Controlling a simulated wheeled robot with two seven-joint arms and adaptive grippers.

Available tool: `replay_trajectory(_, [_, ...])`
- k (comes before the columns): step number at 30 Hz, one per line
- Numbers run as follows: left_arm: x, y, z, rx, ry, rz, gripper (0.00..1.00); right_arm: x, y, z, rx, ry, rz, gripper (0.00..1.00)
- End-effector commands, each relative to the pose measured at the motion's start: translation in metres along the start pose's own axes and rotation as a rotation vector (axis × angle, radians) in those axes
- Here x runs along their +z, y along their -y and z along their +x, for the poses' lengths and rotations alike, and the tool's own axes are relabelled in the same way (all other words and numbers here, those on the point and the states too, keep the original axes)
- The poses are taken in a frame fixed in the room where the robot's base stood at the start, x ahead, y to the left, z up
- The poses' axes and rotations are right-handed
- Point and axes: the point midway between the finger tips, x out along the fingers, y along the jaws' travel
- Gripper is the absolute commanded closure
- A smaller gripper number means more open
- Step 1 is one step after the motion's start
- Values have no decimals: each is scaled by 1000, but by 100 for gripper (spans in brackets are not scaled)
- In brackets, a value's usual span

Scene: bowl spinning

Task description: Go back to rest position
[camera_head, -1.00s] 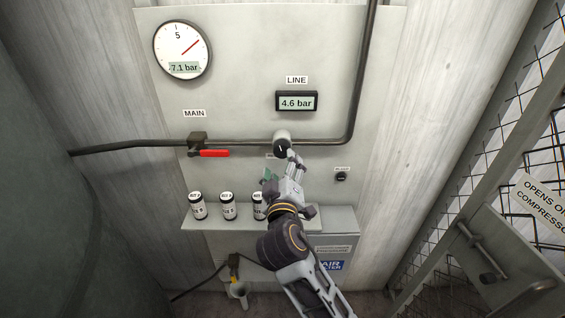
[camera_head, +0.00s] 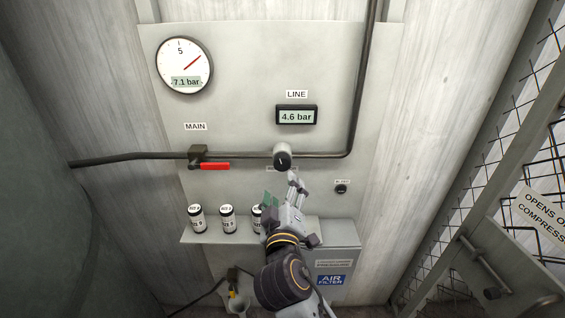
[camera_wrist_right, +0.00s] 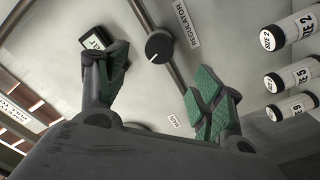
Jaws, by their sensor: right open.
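My right gripper (camera_head: 281,190) is in front of the panel (camera_head: 240,65), just below the dark round regulator knob (camera_head: 282,161) in the head view. Its fingers are spread open and empty, with green pads showing. In the right wrist view the open fingers (camera_wrist_right: 155,95) stand apart with the knob (camera_wrist_right: 159,46) beyond them, not touched. The knob has a white pointer mark. My left gripper is not in view.
A shelf (camera_head: 190,235) below holds several labelled canisters (camera_head: 228,219), one partly behind my gripper. A pressure gauge (camera_head: 184,62), a line display (camera_head: 296,116) reading 4.6 bar and a red valve handle (camera_head: 214,166) are on the panel. A mesh gate (camera_head: 500,150) stands at right.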

Motion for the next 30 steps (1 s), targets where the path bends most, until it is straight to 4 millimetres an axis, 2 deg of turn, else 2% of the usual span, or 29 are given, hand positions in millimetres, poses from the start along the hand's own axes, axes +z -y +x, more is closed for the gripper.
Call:
replay_trajectory(5, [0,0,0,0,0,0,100,13,1,1,-15,31,15,33])
replay_trajectory(8, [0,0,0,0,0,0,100,34,4,2,-41,84,41,33])
replay_trajectory(11, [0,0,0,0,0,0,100,66,8,1,-81,167,79,33])
replay_trajectory(17, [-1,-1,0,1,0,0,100,148,20,-14,-186,380,182,33])
replay_trajectory(24, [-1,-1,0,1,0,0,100,237,34,-53,-312,633,301,33])
replay_trajectory(30, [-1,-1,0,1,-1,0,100,296,42,-100,-414,827,392,33])
